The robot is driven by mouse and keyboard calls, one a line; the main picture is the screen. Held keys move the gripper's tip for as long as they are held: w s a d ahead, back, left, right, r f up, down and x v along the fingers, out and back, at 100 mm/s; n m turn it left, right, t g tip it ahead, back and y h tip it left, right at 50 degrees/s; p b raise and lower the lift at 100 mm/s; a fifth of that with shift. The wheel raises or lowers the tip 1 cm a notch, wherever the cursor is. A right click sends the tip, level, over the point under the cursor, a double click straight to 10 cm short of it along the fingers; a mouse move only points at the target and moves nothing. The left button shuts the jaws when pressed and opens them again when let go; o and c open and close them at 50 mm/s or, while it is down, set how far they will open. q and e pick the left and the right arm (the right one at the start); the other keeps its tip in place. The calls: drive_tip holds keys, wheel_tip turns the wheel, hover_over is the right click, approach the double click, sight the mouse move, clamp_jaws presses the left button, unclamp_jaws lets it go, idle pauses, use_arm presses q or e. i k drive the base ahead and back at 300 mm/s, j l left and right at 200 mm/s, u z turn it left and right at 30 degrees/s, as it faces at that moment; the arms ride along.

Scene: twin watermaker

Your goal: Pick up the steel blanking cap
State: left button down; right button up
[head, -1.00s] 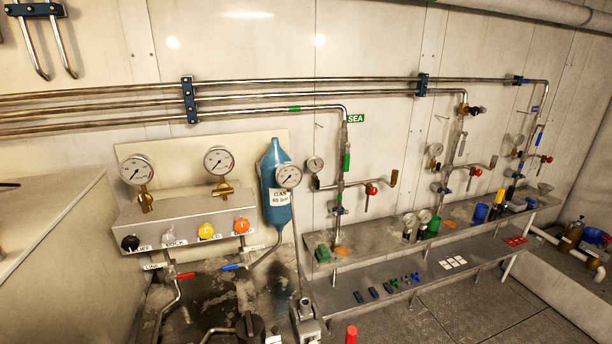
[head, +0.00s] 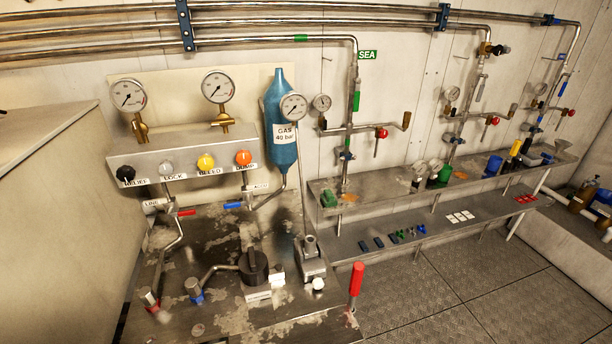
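I cannot pick out the steel blanking cap with certainty; the small parts on the shelves are too small to tell. Two round, pale metallic pieces stand side by side on the upper shelf, a left one (head: 419,171) and a right one (head: 434,167), but I cannot tell what they are. The upper shelf (head: 385,182) runs along the back wall below the pipes. Neither of my grippers is in view.
A steel bench (head: 225,322) with a black knob (head: 253,266) and a red upright handle (head: 356,279) is in front. A valve panel (head: 186,152) and a blue gas cylinder (head: 281,125) stand behind it. The lower shelf (head: 350,250) holds small blue and green parts.

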sight(147, 296)
drive_tip(key=u, duration=1.45)
drive_tip(key=k+l+z, duration=0.15)
drive_tip(key=l+z, duration=0.7)
drive_tip(key=l, duration=0.2)
drive_tip(key=k, duration=0.05)
